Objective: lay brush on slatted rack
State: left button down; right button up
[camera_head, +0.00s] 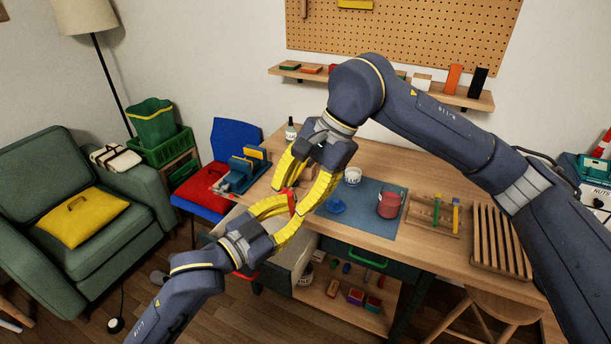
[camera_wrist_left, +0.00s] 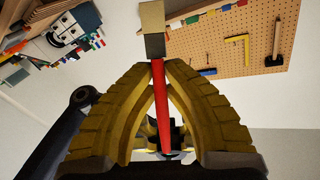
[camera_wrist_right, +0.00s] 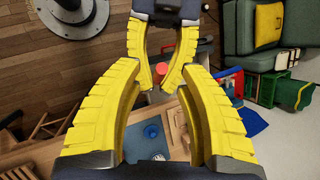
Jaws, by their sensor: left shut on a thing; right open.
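The brush has a red handle (camera_head: 291,203) and a pale block-shaped head (camera_wrist_left: 153,32). My left gripper (camera_wrist_left: 158,85) is shut on the handle, with the head beyond its fingertips. In the right wrist view the handle (camera_wrist_right: 160,69) shows between the left fingers, and the head is not clearly visible. My right gripper (camera_wrist_right: 160,75) is open, its yellow fingers spread on either side of the left fingertips and brush. I cannot tell whether they touch it. The slatted wooden rack (camera_head: 497,242) lies on the table's right side, apart from both grippers, with no brush on it.
A blue mat (camera_head: 365,225) carries a red mug (camera_head: 389,204), a white jar (camera_head: 353,176) and a blue item (camera_head: 337,206). A wooden tray (camera_head: 432,216) with upright colored pieces stands between mat and rack. A stool (camera_head: 495,305) is below the table's front edge.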

jog(key=shift+x, duration=1.3)
jog(key=shift+c, duration=0.2)
grip_shut()
pick_arm(q)
jog(key=c, duration=1.4)
grip_release()
jog(key=shift+c, duration=0.2)
